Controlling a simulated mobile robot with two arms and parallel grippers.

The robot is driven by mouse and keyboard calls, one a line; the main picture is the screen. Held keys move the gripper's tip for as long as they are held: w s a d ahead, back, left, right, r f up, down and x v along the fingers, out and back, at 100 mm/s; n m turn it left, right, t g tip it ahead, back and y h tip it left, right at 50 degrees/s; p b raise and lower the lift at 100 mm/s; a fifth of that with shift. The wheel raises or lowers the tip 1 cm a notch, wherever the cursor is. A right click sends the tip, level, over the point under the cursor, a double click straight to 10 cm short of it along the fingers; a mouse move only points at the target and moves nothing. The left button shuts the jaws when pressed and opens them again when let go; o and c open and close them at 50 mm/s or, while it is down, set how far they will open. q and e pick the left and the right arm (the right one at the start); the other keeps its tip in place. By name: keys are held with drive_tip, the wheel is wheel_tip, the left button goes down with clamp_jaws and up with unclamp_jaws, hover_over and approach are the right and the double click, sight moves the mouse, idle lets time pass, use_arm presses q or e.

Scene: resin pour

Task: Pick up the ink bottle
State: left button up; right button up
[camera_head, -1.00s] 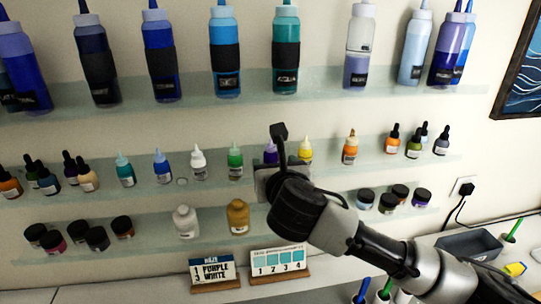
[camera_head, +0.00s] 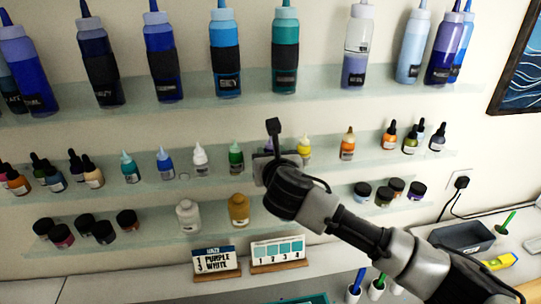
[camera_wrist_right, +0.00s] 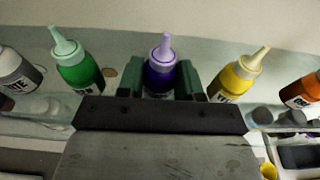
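The purple ink bottle (camera_wrist_right: 161,70) has a pale lilac nozzle and stands upright in the right wrist view. My right gripper (camera_wrist_right: 162,82) has one dark green finger on each side of it. The fingers look open around the bottle; I cannot tell whether they touch it. In the head view my right gripper (camera_head: 268,158) is at the middle shelf and hides most of this bottle. A green bottle (camera_head: 236,158) stands to its left and a yellow bottle (camera_head: 304,148) to its right, both apart from the gripper. My left gripper is not in view.
The glass middle shelf (camera_head: 210,170) holds several other small bottles, with a white one (camera_head: 200,158) and an orange one (camera_head: 347,147) nearby. Large bottles stand on the shelf above. Jars stand below.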

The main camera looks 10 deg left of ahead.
drive_tip(key=shift+c, duration=1.2)
drive_tip(key=shift+s+r+b, duration=0.2)
drive_tip(key=shift+r+b, duration=0.1)
drive_tip(key=shift+b, duration=0.5)
wheel_tip(320, 180, up, 7)
drive_tip(key=b, duration=0.3)
drive_tip(key=shift+d+f, duration=0.1)
drive_tip(key=shift+f, duration=0.1)
drive_tip(key=f+b+v, duration=0.1)
drive_tip(key=b+v, duration=0.2)
drive_tip(key=v, duration=0.6)
drive_tip(key=f+b+v, duration=0.2)
drive_tip(key=b+v, duration=0.2)
drive_tip(key=v, duration=0.6)
drive_tip(key=shift+s+f, duration=0.3)
drive_tip(key=shift+s, duration=0.15)
drive_tip(key=shift+d, duration=0.1)
